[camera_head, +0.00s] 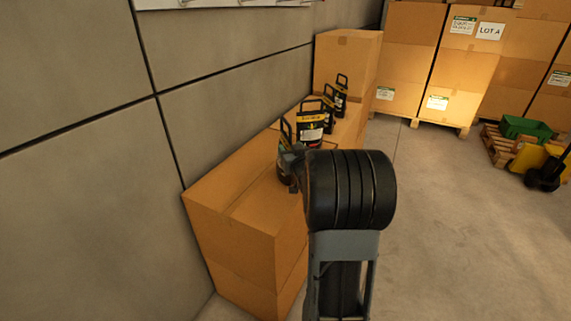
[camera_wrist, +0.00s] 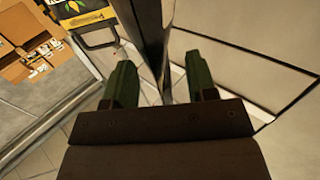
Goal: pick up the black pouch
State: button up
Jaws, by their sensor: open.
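Several black pouches with loop handles and yellow bands stand upright in a row on cardboard boxes in the head view. The nearest black pouch (camera_head: 285,132) is mostly hidden by my arm and gripper; its handle shows. Another black pouch (camera_head: 312,118) stands just behind it. In the wrist view my gripper (camera_wrist: 162,80) is open, its two green fingers apart. A dark, shiny upright strip (camera_wrist: 150,35) lies between them, perhaps a pouch seen edge-on; I cannot tell whether it touches either finger. A black pouch with a yellow band (camera_wrist: 90,20) shows at upper left.
The cardboard boxes (camera_head: 235,225) stand against a grey panelled wall (camera_head: 75,190). A taller box (camera_head: 343,65) stands behind the pouches. Stacked cartons (camera_head: 410,55) on pallets stand at the back. A green crate (camera_head: 525,127) is at right. The floor (camera_head: 450,220) right of my arm is clear.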

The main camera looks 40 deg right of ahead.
aim_at(286, 141)
jog(key=shift+x, duration=1.35)
grip_shut()
dwell(0.3)
jog(key=shift+r, duration=0.2)
